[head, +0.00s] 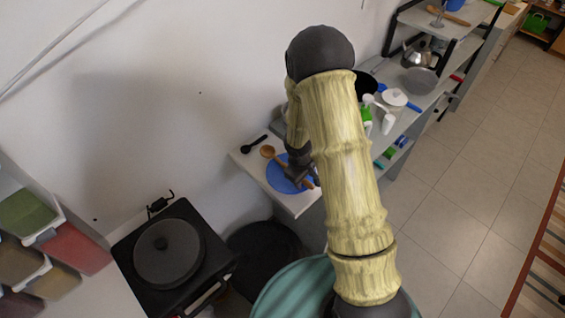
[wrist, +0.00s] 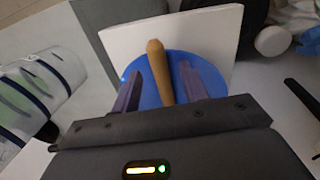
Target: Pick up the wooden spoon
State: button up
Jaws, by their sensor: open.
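The wooden spoon (head: 267,151) lies across a round blue plate (head: 274,176) on a white surface, its bowl toward the back left in the head view. In the wrist view its brown handle (wrist: 157,62) runs between the two fingers of my gripper (wrist: 160,80). The blue plate (wrist: 178,66) shows behind the fingers. My gripper is open, with a finger on each side of the handle and visible gaps. In the head view my gripper (head: 301,172) is over the plate and hides the middle of the spoon. The spoon's bowl is hidden in the wrist view.
A black spoon (head: 254,144) lies left of the wooden one. A white lidded pot (head: 395,98) and bottles stand on the shelf to the right. A black burner with a dark round top (head: 169,252) is at lower left. Tiled floor at right is clear.

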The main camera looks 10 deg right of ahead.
jog(key=shift+s+f, duration=0.15)
jog(key=shift+s, duration=0.1)
jog(key=shift+c, duration=0.2)
jog(key=shift+w, duration=0.15)
grip_shut()
